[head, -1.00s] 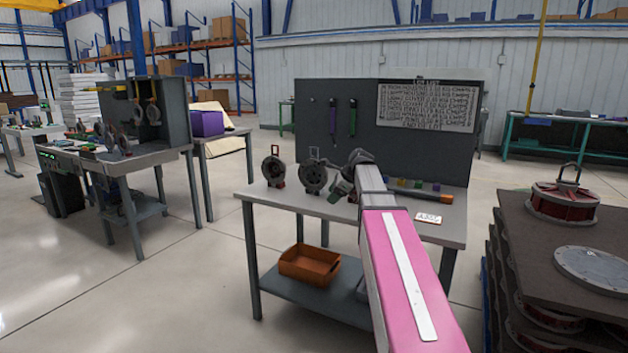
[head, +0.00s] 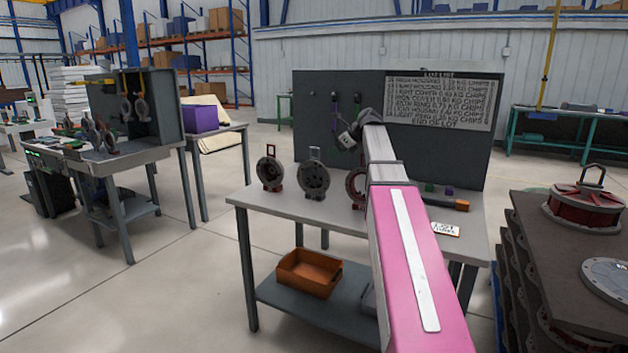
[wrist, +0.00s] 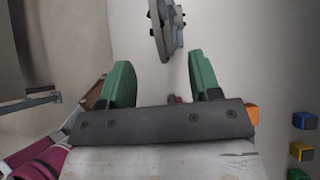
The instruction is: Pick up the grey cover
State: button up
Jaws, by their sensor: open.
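A grey round part with holes (head: 313,179), which looks like the grey cover, stands upright on the grey bench (head: 290,208) in the head view. A darker grey round part (head: 270,173) stands to its left in a red holder. A red ring (head: 355,186) stands to its right, partly hidden by my arm. My gripper (head: 347,138) is raised above and right of the grey part, apart from it. In the wrist view my gripper (wrist: 162,80) has its green fingers spread, with nothing held. A grey disc (wrist: 167,28) shows nearly edge-on beyond the fingertips; I cannot tell which part it is.
A dark panel with a lot list (head: 438,102) rises behind the bench. Small coloured blocks (wrist: 302,121) lie at the right, by a label card (head: 446,229). An orange bin (head: 308,272) is on the lower shelf. Stacked trays (head: 540,240) stand at the right.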

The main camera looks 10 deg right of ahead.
aim_at(321, 165)
jog(key=x, duration=1.1)
jog(key=shift+w, duration=0.2)
jog(key=shift+r, duration=0.1)
grip_shut()
